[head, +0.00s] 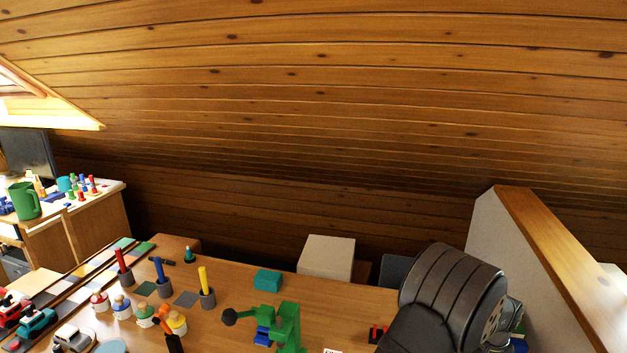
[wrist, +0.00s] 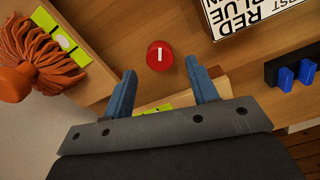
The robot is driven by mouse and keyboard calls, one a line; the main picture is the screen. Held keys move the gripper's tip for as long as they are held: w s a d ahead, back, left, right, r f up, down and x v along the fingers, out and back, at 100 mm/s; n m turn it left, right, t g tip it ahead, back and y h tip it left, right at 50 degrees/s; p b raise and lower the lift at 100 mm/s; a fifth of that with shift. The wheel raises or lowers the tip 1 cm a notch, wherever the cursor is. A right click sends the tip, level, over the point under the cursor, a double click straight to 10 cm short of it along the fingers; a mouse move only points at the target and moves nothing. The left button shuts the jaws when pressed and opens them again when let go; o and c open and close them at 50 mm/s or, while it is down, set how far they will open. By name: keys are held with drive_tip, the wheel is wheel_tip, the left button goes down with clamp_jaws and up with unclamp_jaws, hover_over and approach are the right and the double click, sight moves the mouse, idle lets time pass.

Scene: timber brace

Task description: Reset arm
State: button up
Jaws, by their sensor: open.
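My gripper (wrist: 164,88) shows in the wrist view with its two blue-grey fingers spread apart and nothing between them. A round red knob or button (wrist: 160,56) with a white mark lies beyond the fingertips, between their lines and apart from them. In the head view my dark arm link (head: 450,290) stands at the lower right, and the gripper itself cannot be made out there.
The wooden table (head: 235,285) carries red, blue and yellow pegs in holders, a green figure (head: 288,325) and a teal block (head: 268,280). A partition (head: 560,250) stands right. The wrist view shows an orange tasselled thing (wrist: 40,65), a lettered box (wrist: 262,18) and blue blocks (wrist: 296,74).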

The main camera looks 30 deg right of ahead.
drive_tip(key=shift+f, duration=1.65)
wheel_tip(320, 180, up, 17)
wheel_tip(320, 180, down, 17)
drive_tip(key=shift+f, duration=0.15)
drive_tip(key=shift+r+m, duration=0.2)
drive_tip(key=shift+m, duration=0.6)
drive_tip(key=m, duration=0.7)
drive_tip(key=shift+r+m, duration=0.2)
drive_tip(key=shift+m, duration=0.1)
wheel_tip(320, 180, up, 8)
drive_tip(key=shift+f, duration=0.25)
